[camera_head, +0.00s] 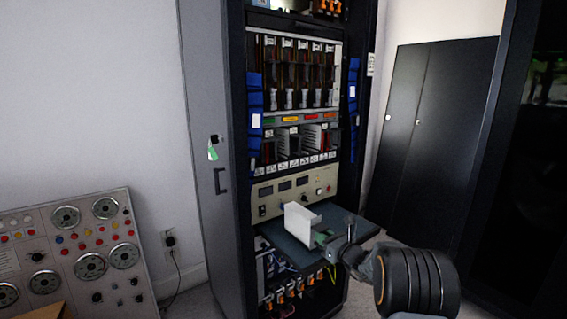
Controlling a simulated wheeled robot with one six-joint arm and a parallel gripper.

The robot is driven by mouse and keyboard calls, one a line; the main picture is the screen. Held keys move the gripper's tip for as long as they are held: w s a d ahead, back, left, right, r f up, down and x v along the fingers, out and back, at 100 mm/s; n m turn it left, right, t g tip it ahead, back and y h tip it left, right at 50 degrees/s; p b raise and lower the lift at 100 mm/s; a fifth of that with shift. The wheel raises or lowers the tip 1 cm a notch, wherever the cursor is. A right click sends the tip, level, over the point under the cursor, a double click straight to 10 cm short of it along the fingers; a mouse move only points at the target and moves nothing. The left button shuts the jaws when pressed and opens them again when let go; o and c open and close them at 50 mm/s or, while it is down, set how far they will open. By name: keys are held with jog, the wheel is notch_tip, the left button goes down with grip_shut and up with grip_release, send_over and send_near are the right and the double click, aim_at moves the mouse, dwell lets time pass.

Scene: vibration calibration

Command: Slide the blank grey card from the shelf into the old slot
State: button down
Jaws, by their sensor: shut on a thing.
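The blank grey card (299,223) is a pale, upright panel over the dark pull-out shelf (350,229) of the rack. My gripper (327,241) comes in from the lower right and is shut on the card near its lower right side, by a small green part. The fingertips are small here, and I cannot tell whether the card still touches the shelf. Above, the lower card row (297,143) holds several cards with dark openings between them. Which opening is the old slot cannot be told from this view.
A beige panel (285,191) with displays and knobs lies between shelf and card row. Orange-tipped wiring (290,291) sits below the shelf. A gauge console (75,250) is at lower left.

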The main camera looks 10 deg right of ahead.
jog(key=shift+r, duration=0.15)
jog(key=shift+r+p, duration=1.75)
jog(key=shift+r, duration=0.95)
